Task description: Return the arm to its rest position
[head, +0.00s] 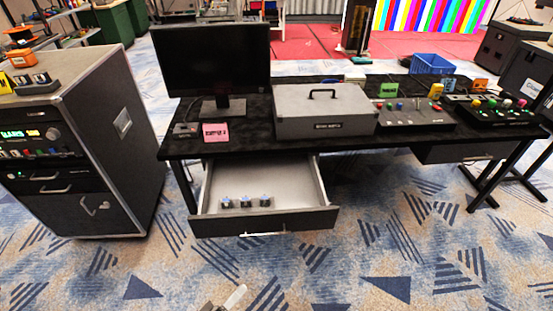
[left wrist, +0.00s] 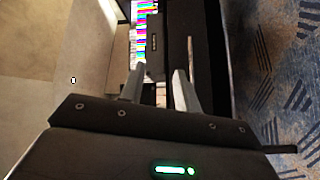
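My left gripper (head: 222,303) shows only as pale fingertips at the bottom edge of the head view, over the carpet and in front of the open drawer. In the left wrist view its two fingers (left wrist: 160,75) stand apart with nothing between them. It is clear of the desk and drawer in the head view. My right gripper is not in view.
The desk drawer (head: 262,222) is pulled out, with several small grey-blue items inside. The black desk (head: 250,142) carries a monitor (head: 213,62), a grey case (head: 324,111) and control panels. A rack (head: 85,150) stands at left. Carpet in front is free.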

